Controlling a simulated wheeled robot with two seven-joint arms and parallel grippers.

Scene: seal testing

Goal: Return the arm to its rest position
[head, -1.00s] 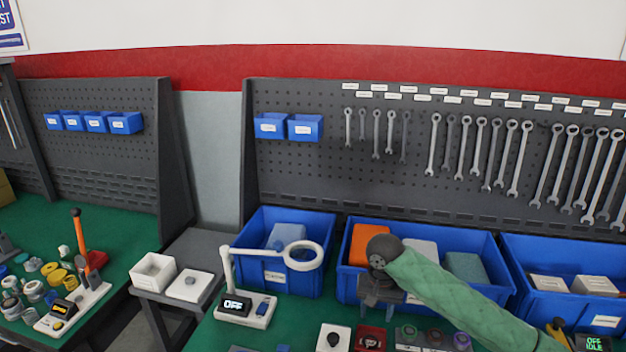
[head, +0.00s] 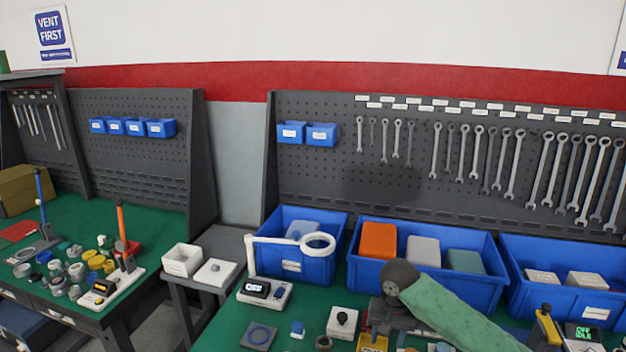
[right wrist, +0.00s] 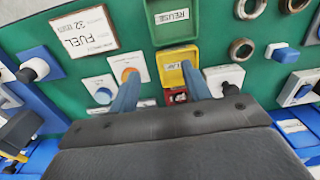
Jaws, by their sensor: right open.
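My right arm, in a green sleeve, comes in from the lower right in the head view. Its dark gripper (head: 384,318) points down over the green bench, in front of the blue bins. In the right wrist view my right gripper (right wrist: 160,80) shows two blue fingers spread apart, with nothing held between them. A yellow open box (right wrist: 180,70) lies below and between the fingers. A green box (right wrist: 172,22) labelled REUSE lies beyond it. My left gripper is not in view.
Blue bins (head: 350,284) with blocks stand behind the gripper. A magnifier arm on a white device (head: 265,292) stands left of it, with a black-knobbed white block (head: 342,322) nearer. Wrenches (head: 470,155) hang on the pegboard. A labelled card (right wrist: 84,30) lies at upper left.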

